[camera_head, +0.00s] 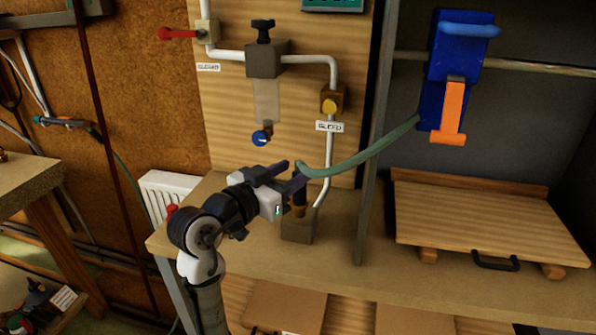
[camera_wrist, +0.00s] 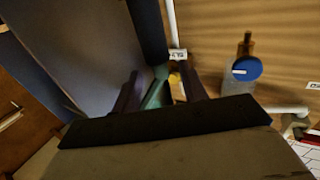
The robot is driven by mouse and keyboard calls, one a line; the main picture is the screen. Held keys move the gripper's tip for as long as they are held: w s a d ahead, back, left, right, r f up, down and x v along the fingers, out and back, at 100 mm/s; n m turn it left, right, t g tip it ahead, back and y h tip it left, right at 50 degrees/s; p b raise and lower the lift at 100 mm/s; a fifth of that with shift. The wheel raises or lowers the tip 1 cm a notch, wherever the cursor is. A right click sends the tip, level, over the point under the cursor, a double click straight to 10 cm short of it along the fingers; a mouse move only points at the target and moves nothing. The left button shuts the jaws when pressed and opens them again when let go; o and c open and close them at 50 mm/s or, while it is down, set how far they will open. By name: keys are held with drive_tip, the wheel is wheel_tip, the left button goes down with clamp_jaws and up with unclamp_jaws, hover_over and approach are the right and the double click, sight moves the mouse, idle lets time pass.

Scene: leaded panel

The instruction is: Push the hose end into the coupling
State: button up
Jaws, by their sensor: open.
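The green hose (camera_head: 365,153) runs from the blue holder down to the left. Its end is beside my gripper's fingertips. My gripper (camera_head: 290,173) is open above the bench. In the wrist view the green hose (camera_wrist: 155,94) shows between the two spread fingers of my gripper (camera_wrist: 160,85); I cannot tell whether either finger touches it. A dark upright fitting with an orange ring (camera_head: 299,210), which looks like the coupling, stands on a grey-brown block (camera_head: 297,230) just below the fingertips. The fingers partly hide its top. The hose end is apart from it, above.
A wooden panel behind carries white pipe (camera_head: 318,58), a yellow valve (camera_head: 332,100), a blue knob (camera_head: 262,137) and a red lever (camera_head: 178,34). A grey post (camera_head: 368,190) stands right of my gripper. A wooden board (camera_head: 485,222) lies on the bench at right. The front bench is bare.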

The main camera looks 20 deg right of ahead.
drive_tip(key=b+v, duration=0.2)
drive_tip(key=v, duration=0.8)
drive_tip(key=shift+s+a, duration=0.15)
drive_tip(key=shift+a, duration=0.2)
